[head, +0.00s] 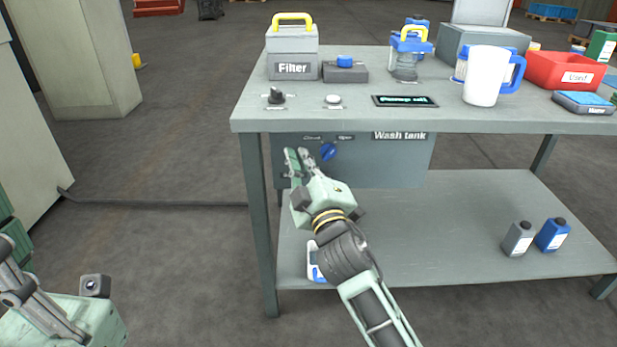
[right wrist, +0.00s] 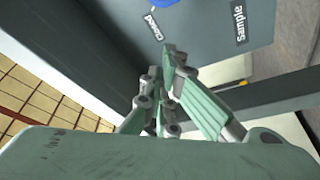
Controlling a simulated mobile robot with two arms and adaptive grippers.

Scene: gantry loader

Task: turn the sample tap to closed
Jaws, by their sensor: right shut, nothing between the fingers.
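The sample tap is a blue knob (head: 328,152) on the front of the grey wash tank (head: 400,165) below the worktop. "Closed" is labelled to its upper left and "Open" to its upper right; I cannot tell surely which its pointer faces. In the right wrist view the knob's edge (right wrist: 165,2) shows at the top, by the "Closed" and "Sample" labels. My right gripper (head: 297,153) is shut and empty, just left of the knob and apart from it. My left gripper (head: 14,250) is partly cut off at the lower left; its jaw state is unclear.
The worktop (head: 350,120) overhangs the tank. On it stand a filter box (head: 292,65), a black knob (head: 276,96), a display (head: 405,101), a white jug (head: 484,78) and a red bin (head: 565,70).

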